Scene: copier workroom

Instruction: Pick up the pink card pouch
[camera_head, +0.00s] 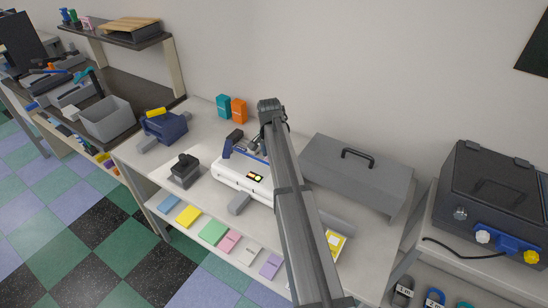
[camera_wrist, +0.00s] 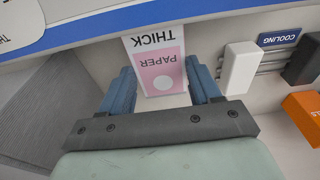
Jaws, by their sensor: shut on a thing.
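In the wrist view, a pink and white card pouch (camera_wrist: 162,72) marked PAPER and THICK lies between the two blue fingers of my gripper (camera_wrist: 161,82). The fingers are shut on it, one at each side. In the head view, my gripper (camera_head: 252,147) is at the back of the white machine on the counter. The arm hides part of this area, and I cannot make out the held pouch there.
The white machine (camera_head: 229,176) has a blue stripe. A grey handled box (camera_head: 375,181) stands right of my arm. A black device (camera_head: 185,171) is at the left. Coloured pads line the shelf below.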

